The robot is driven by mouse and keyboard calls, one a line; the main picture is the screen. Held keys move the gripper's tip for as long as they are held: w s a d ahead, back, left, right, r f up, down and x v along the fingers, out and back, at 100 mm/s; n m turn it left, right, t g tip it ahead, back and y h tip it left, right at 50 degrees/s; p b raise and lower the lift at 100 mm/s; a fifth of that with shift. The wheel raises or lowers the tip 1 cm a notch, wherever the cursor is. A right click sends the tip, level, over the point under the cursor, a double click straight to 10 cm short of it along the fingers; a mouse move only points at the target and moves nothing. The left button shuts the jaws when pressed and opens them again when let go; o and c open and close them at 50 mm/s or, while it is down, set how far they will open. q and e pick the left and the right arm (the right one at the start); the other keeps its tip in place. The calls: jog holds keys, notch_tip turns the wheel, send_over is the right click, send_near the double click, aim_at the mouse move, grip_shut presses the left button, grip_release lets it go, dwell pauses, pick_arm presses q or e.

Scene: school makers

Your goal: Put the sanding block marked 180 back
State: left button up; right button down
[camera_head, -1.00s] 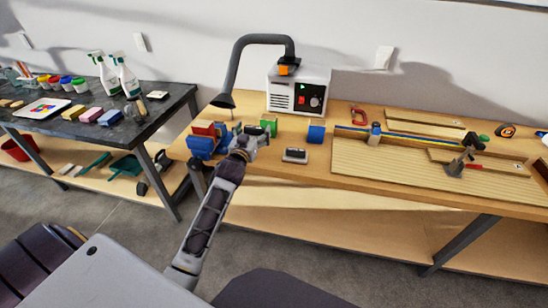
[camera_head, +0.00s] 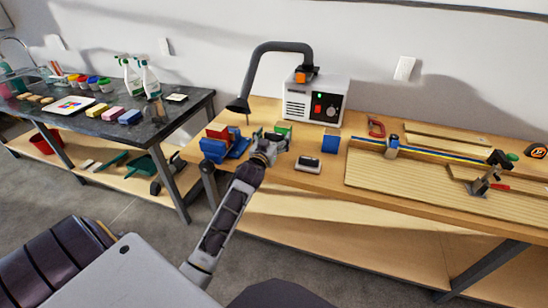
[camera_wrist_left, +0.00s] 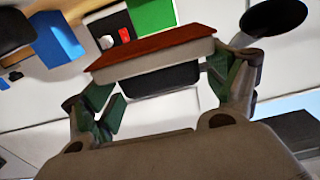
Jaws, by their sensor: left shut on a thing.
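My left gripper (camera_head: 275,140) is over the left part of the wooden bench, just right of the blue vise. In the left wrist view the gripper (camera_wrist_left: 160,78) is shut on a block with a reddish-brown face (camera_wrist_left: 150,50), a pale edge and a dark part below. The block lies crosswise between the fingers. I can read no number on it, so I cannot tell its marking. In the head view the gripper mostly hides it. A grey block with a dark part (camera_head: 308,164) lies on the bench right of the gripper. My right gripper is not in view.
The blue vise (camera_head: 213,152) with a red piece stands left. A green block (camera_head: 284,127), blue block (camera_head: 330,145) and white machine (camera_head: 313,98) are close by. A black hose (camera_head: 243,98) arches above. A wooden board (camera_head: 400,175) covers the bench's right side.

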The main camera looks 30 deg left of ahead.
pick_arm(q)
jog(key=shift+f+b, duration=0.35)
jog(key=shift+f, duration=1.85)
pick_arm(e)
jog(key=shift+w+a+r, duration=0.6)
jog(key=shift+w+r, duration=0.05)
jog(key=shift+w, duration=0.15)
pick_arm(q)
notch_tip(320, 180, down, 2)
jog(key=shift+f+b, duration=0.15)
jog(key=shift+b, duration=0.15)
jog(key=shift+f, duration=0.75)
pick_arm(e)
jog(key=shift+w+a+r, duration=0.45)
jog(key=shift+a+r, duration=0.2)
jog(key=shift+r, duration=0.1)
pick_arm(q)
jog(key=shift+f, duration=0.1)
